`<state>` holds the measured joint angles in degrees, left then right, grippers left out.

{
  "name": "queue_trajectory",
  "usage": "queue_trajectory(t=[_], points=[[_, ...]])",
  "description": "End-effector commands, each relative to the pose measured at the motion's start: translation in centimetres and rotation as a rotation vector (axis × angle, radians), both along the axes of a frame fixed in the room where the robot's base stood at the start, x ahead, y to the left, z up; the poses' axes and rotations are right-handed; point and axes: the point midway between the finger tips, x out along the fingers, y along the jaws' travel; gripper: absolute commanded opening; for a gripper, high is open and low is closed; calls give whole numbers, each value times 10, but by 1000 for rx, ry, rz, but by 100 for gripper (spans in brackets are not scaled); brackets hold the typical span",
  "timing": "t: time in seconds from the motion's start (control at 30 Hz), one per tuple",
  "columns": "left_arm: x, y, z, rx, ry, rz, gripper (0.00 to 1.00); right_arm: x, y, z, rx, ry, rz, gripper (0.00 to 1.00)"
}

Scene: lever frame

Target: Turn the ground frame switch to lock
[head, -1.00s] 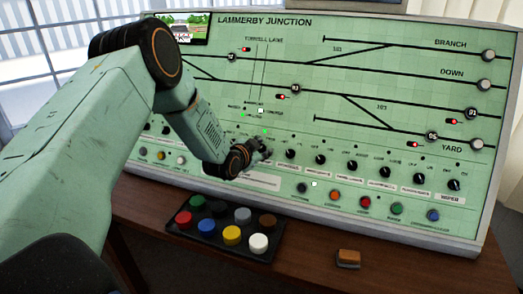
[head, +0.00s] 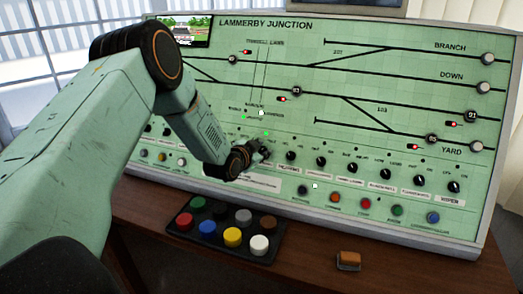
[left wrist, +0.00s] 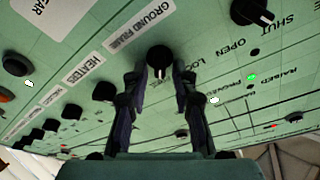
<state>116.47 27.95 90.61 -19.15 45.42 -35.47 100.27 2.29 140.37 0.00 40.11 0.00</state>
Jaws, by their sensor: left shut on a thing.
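The ground frame switch is a round black knob (left wrist: 159,58) with a white pointer line, on the green panel beside the label "GROUND FRAME". In the left wrist view, its pointer lies between my fingers, and the word "LOCK" is partly readable just to its right. My left gripper (left wrist: 160,82) is shut on this knob, one dark finger on each side. In the head view my left gripper (head: 264,149) is at the panel's lower row of knobs and hides the switch. My right gripper is not in view.
Neighbouring black knobs stand close by, such as the one marked "SHUT" and "OPEN" (left wrist: 252,11) and the heater knob (left wrist: 104,91). Below the panel, a black tray (head: 215,245) of coloured caps and a small orange-brown block (head: 348,259) rest on the wooden desk (head: 300,272).

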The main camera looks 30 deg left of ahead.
Motion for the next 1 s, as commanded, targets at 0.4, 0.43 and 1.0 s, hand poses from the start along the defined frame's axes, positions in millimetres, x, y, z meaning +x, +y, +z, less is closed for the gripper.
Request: queue_trajectory(t=[0.4, 0.43, 1.0], points=[[-3, 1, -6, -241, -39, 131, 0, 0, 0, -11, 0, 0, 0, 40], [-3, 1, -6, -266, -45, 146, 0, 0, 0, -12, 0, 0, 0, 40], [-4, 3, -8, -726, -143, 399, 0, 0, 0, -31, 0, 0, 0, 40]])
